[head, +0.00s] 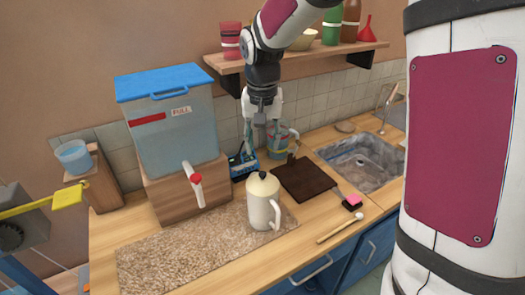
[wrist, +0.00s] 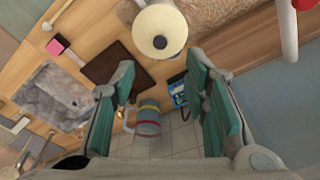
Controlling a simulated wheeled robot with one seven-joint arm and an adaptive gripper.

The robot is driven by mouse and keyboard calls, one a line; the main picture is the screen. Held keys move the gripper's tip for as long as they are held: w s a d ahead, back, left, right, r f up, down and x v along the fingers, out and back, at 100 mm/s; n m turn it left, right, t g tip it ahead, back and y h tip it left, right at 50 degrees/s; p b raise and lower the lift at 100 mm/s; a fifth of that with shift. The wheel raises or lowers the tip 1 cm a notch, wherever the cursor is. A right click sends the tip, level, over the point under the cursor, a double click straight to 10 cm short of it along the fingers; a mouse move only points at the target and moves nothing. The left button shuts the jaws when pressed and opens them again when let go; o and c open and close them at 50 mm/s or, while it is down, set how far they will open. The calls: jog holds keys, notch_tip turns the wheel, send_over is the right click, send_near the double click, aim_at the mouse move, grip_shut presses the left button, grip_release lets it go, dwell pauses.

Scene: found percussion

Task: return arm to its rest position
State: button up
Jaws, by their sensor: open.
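My gripper (head: 262,140) hangs pointing down above the back of the counter, below the wall shelf. In the wrist view my gripper (wrist: 160,100) has its two green-padded fingers spread wide with nothing held between them. In the head view a striped mug (head: 279,143) stands behind and partly hidden by the fingers. The mug also shows in the wrist view (wrist: 148,118), beyond the gap between the fingers. A blue box-like item (head: 243,163) sits beside it against the wall. A cream jug with a dark lid knob (head: 263,205) stands upright in front of my gripper.
A clear dispenser with a blue lid (head: 170,120) stands on a wooden block at left. The wall shelf (head: 225,65) with jars is close to my arm. A dark board (head: 303,179), a sink (head: 365,160), a pink sponge (head: 354,199) and a wooden stick (head: 340,229) lie to the right.

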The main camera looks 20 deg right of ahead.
jog(key=shift+r, duration=0.15)
dwell(0.3)
jog(key=s+r+n+t, duration=0.2)
jog(key=s+r, duration=0.6)
jog(key=s, duration=0.2)
jog(key=s+r+n+t+b, duration=0.1)
jog(key=s+n+t, duration=0.1)
jog(key=s, duration=1.2)
jog(key=shift+d+r+n, duration=0.3)
jog(key=shift+r, duration=0.05)
